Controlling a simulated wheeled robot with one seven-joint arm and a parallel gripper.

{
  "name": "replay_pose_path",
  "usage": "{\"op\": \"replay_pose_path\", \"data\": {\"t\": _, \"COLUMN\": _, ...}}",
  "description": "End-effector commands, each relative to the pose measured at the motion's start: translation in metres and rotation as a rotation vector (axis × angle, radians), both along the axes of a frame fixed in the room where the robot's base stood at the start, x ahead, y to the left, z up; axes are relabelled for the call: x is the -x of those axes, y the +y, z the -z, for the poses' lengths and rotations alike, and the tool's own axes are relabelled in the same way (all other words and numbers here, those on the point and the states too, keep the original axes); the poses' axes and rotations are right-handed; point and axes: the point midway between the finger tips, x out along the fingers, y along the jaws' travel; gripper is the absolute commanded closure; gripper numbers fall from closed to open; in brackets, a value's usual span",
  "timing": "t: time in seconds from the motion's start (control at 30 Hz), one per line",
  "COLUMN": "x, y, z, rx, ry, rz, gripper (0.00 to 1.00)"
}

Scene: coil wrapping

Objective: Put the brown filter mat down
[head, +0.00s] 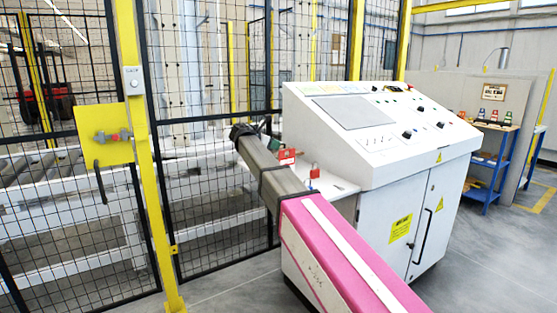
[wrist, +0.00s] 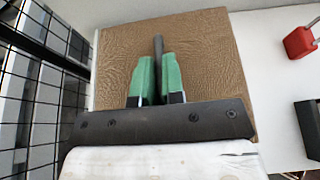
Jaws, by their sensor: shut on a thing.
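The brown filter mat (wrist: 208,62) fills the middle of the wrist view as a flat, textured, roughly rectangular sheet. My gripper (wrist: 157,72) is over it, its two green fingers closed on a narrow dark grey upright piece at the mat's middle. I cannot tell whether the mat touches the white surface (wrist: 272,85) under and beside it. In the head view the mat and the fingers cannot be made out; my arm reaches to the white side shelf (head: 340,188) left of the control console.
A red padlock (wrist: 299,42) stands on the white surface right of the mat, with a dark box (wrist: 311,128) nearer. Black mesh fencing (wrist: 40,75) runs close on the left. The white console (head: 375,140) stands right of my arm in the head view.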

Motion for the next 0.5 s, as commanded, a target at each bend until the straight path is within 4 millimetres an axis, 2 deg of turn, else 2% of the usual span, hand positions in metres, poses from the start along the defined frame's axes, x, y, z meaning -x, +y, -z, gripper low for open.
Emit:
{"op": "replay_pose_path", "data": {"t": 0.4, "x": 0.0, "y": 0.0, "z": 0.048, "rx": 0.001, "ry": 0.001, "rz": 0.001, "gripper": 1.0}}
{"op": "replay_pose_path", "data": {"t": 0.5, "x": 0.0, "y": 0.0, "z": 0.054, "rx": 0.0, "ry": -0.001, "rz": 0.0, "gripper": 1.0}}
